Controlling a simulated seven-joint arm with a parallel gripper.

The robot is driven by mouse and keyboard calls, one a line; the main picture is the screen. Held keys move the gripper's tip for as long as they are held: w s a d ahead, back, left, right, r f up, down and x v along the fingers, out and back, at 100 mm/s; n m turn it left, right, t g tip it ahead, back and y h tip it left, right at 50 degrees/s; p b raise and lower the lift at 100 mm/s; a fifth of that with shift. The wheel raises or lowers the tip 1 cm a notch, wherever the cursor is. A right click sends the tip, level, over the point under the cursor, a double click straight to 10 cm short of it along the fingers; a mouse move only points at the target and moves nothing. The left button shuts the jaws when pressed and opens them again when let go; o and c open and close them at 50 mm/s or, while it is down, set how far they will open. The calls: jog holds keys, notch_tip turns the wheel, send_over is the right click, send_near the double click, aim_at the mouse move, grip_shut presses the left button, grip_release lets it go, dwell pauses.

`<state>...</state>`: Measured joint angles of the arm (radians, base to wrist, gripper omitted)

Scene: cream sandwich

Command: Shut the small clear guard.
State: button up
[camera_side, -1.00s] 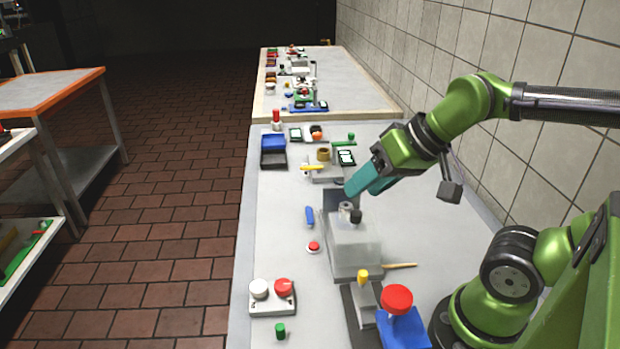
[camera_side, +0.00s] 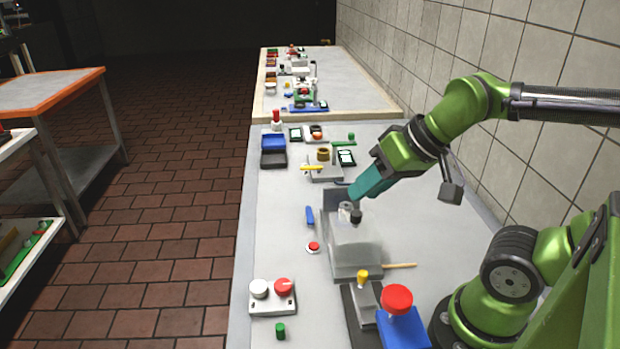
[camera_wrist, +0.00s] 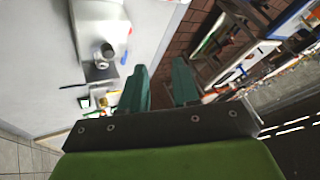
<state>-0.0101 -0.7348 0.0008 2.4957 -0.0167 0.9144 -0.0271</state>
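The small clear guard (camera_side: 352,256) looks like a see-through grey box over a machine on the bench, near the middle of the side view; how far it is swung is hard to tell. A round grey part and a dark knob (camera_side: 356,216) stand at its far end. In the wrist view the machine (camera_wrist: 88,12) lies at upper left, with a round metal part (camera_wrist: 105,52) on it. My gripper (camera_side: 358,193) has teal fingers and hangs just above and beyond the knob, seemingly touching nothing. In the wrist view its fingers (camera_wrist: 160,78) are apart with nothing between them.
A two-button box (camera_side: 272,308), a red button (camera_side: 313,247) and a blue handle (camera_side: 309,215) lie to the left. A blue block with a red knob (camera_side: 397,299) stands in front. A wooden stick (camera_side: 400,266) lies right of the machine. The tiled wall borders the right.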

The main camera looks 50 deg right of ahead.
jog(key=f+n+g, duration=0.1)
jog(key=f+n, duration=0.1)
jog(key=s+a+f+n+g+h, duration=0.1)
jog(key=f+n+g, duration=0.1)
jog(key=n, duration=0.1)
jog(key=s+f+n+g, duration=0.1)
jog(key=f+n+g, duration=0.1)
jog(key=n, duration=0.1)
jog(key=shift+a+f+h, duration=0.1)
jog(key=shift+a+h, duration=0.2)
jog(key=shift+h, duration=0.1)
grip_shut()
jog(key=n+t+h, duration=0.3)
jog(key=n+h, duration=1.5)
jog(key=n, duration=1.7)
send_near(356, 241)
jog(key=s+a+r, duration=0.1)
jog(key=s+r, duration=0.2)
jog(key=x, duration=0.8)
jog(key=shift+s+d, duration=0.15)
jog(key=shift+w+d, duration=0.7)
jog(key=shift+w, duration=0.25)
jog(key=shift+w+d, duration=0.65)
jog(key=shift+w, duration=0.3)
